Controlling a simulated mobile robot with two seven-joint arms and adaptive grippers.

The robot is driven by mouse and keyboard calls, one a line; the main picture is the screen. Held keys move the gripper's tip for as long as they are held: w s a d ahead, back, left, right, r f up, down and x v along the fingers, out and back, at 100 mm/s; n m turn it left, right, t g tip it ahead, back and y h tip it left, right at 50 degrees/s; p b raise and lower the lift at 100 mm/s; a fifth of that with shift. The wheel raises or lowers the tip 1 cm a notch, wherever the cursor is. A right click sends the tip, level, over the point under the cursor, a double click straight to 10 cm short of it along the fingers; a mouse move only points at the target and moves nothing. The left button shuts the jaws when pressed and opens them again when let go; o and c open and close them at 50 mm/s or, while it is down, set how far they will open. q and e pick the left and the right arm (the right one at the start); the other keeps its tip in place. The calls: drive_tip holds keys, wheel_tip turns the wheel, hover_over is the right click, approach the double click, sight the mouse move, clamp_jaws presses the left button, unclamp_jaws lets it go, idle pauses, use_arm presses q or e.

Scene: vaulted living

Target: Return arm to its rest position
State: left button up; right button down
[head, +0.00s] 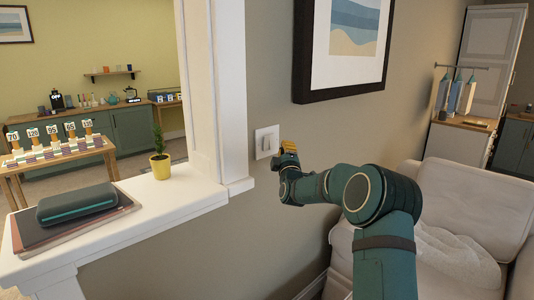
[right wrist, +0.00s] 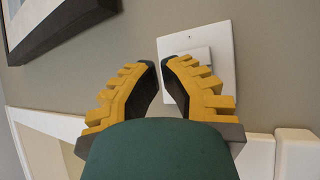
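My right arm (head: 385,200) comes in from the lower right of the head view and reaches across to the wall. Its gripper (head: 286,152) has yellow fingers and is just right of a white wall switch (head: 266,141). In the right wrist view the gripper (right wrist: 159,64) has its fingertips close together, with only a thin gap and nothing between them. The switch plate (right wrist: 222,60) is beyond the right finger, which partly covers it. I cannot tell whether the fingertips touch it. My left gripper is not in view.
A white ledge (head: 185,185) holds a yellow plant pot (head: 160,167) and a dark case (head: 77,204). A framed picture (head: 300,60) hangs above the switch. A white sofa (head: 470,195) stands right of my arm. A table (head: 62,158) with numbered cards is at far left.

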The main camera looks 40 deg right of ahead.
drive_tip(key=shift+s, duration=0.1)
idle(0.5)
drive_tip(key=s+a+f+m+g+y, duration=0.1)
drive_tip(key=a+f+m+g+y, duration=0.3)
drive_tip(key=a+f, duration=1.05)
drive_tip(key=s+a+f+g+y, duration=0.1)
drive_tip(key=a+f+y, duration=0.6)
drive_tip(key=a+f, duration=0.7)
drive_tip(key=s+a+f+m+g+y, duration=0.1)
drive_tip(key=s+a+f, duration=0.4)
drive_tip(key=s, duration=0.5)
drive_tip(key=s+a+f+m+g+y, duration=0.2)
drive_tip(key=s+a+f+m+g, duration=0.1)
drive_tip(key=s+a+f+g, duration=0.3)
drive_tip(key=s+a+f+m+g+y, duration=0.1)
drive_tip(key=s+a+f+g, duration=0.3)
drive_tip(key=s+a, duration=0.5)
drive_tip(key=s+f+m, duration=0.1)
drive_tip(key=s, duration=0.4)
drive_tip(key=shift+a+f+y, duration=0.25)
drive_tip(key=shift+f+y, duration=0.05)
drive_tip(key=shift+f, duration=0.05)
